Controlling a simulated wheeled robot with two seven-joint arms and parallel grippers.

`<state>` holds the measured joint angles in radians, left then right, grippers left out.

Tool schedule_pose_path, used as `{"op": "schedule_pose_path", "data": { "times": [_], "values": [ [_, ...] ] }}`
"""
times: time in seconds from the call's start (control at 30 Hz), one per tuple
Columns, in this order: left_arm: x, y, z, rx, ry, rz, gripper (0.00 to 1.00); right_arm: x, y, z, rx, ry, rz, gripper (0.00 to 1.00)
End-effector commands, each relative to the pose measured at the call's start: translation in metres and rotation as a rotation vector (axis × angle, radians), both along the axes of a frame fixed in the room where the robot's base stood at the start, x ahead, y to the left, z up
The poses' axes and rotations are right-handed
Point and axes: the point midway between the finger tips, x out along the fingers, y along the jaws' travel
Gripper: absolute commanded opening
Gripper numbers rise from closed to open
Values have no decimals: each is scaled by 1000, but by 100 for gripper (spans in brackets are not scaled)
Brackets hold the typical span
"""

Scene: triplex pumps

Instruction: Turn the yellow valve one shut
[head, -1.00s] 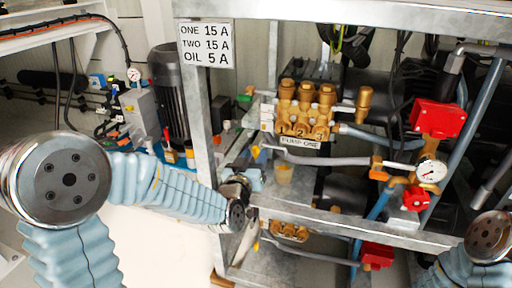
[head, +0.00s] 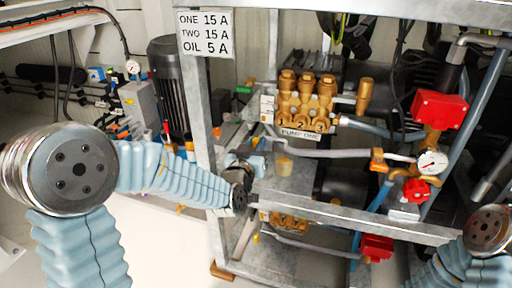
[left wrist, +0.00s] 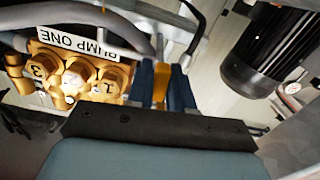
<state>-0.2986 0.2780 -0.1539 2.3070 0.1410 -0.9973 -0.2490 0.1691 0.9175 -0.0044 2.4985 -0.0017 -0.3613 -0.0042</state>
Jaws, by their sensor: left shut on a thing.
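My left gripper (head: 256,160) reaches in from the left at the front of the upper rack level, left of the brass pump one (head: 305,103). In the left wrist view its two dark blue fingers (left wrist: 162,84) are closed on the yellow valve handle (left wrist: 161,86). The handle stands between the fingers, beside the "PUMP ONE" label (left wrist: 75,43). In the head view the handle is mostly hidden by the gripper, and its angle is hard to tell. My right arm shows at the lower right, but its gripper is out of view.
A metal post (head: 203,110) with a sign stands just left of the gripper. A grey hose (head: 330,152) runs right of it to a gauge (head: 432,163) and red boxes. A shelf rail (head: 360,222) crosses below. A lower brass pump (head: 288,221) sits under it.

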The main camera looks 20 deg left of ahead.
Motion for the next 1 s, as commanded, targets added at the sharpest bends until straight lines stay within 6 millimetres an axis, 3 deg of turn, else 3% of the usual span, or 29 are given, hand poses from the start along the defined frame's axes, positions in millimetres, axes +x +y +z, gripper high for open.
{"op": "schedule_pose_path", "data": {
  "times": [0.1, 0.43, 0.47, 0.57, 0.87, 1.0],
  "values": [
    [0, 0, -2, 89, -8, 1, 0, 0, 0, -12, 1, 2, 1, 43],
    [0, 0, 0, 127, -5, 0, 0, 0, 1, -11, 2, 2, 1, 43],
    [0, 0, 0, 126, -5, 0, 24, 0, 1, -11, 2, 2, 1, 43],
    [0, 0, 0, 126, -5, 0, 39, 0, 1, -11, 2, 2, 1, 43],
    [-1, 0, 0, 126, -5, 0, 42, 0, 1, -11, 2, 2, 1, 43],
    [-12, 0, 0, 124, -7, -1, 42, 0, 1, -12, 2, 2, 1, 43]
  ]
}}
